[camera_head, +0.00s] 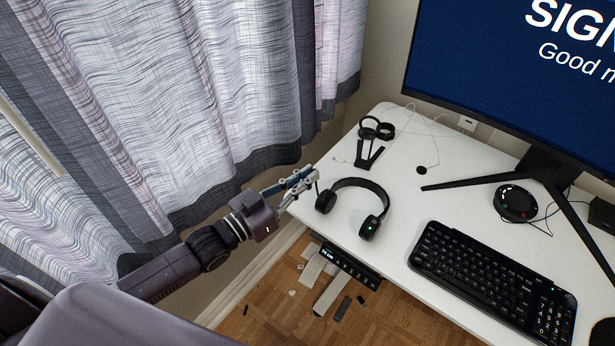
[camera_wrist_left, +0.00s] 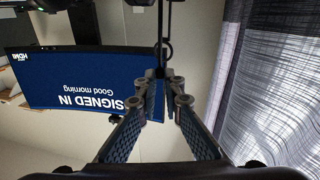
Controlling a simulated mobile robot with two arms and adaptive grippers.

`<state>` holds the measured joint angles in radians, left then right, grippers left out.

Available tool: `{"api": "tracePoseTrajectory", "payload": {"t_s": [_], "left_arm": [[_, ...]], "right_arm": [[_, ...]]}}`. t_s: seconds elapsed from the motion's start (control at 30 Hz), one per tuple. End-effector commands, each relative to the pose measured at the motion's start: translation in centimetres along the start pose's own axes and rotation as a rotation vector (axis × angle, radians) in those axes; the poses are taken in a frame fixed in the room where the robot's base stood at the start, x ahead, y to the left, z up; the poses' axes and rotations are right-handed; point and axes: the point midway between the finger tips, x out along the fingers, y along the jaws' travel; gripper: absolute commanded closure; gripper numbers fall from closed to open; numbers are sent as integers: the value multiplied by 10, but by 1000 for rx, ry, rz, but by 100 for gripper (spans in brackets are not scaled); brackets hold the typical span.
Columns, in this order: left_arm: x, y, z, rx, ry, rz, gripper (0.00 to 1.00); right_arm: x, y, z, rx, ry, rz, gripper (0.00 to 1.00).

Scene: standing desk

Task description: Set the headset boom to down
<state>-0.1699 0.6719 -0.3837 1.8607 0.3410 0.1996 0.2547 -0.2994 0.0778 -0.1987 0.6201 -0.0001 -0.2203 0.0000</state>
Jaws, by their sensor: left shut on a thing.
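The black headset (camera_head: 353,183) lies on the white desk near its left edge, its headband arched between two ear cups. My left gripper (camera_head: 314,177) is beside the left ear cup, at the desk's left edge. In the left wrist view its fingers (camera_wrist_left: 168,85) come together on the headset boom (camera_wrist_left: 161,35), a thin dark rod running up from between the fingertips. In the head view the boom is too small and too covered by the fingertips to read its angle. My right gripper is in neither view.
A black stand (camera_head: 369,153) is behind the headset. A keyboard (camera_head: 493,285) and a round puck-like device (camera_head: 515,203) are to the right, with a monitor (camera_head: 520,80) behind. A curtain (camera_head: 200,90) hangs left of the desk. A desk control panel (camera_head: 345,262) is under the front edge.

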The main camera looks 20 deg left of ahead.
Motion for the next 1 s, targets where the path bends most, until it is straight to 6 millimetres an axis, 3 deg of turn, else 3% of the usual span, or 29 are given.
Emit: {"api": "tracePoseTrajectory", "payload": {"t_s": [0.3, 0.33, 0.5, 0.83, 1.0], "left_arm": [[0, 0, 0, -1, -1, 0, 100], [0, 0, 1, -1, -1, 0, 91], [0, 0, 0, 0, -1, 0, 74], [-2, 0, 0, 0, -1, 0, 74], [-20, 0, 2, 0, -5, 0, 74]], "right_arm": [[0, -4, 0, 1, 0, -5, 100], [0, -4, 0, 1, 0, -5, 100], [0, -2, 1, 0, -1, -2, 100], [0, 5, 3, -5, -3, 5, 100], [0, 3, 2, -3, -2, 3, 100]]}}
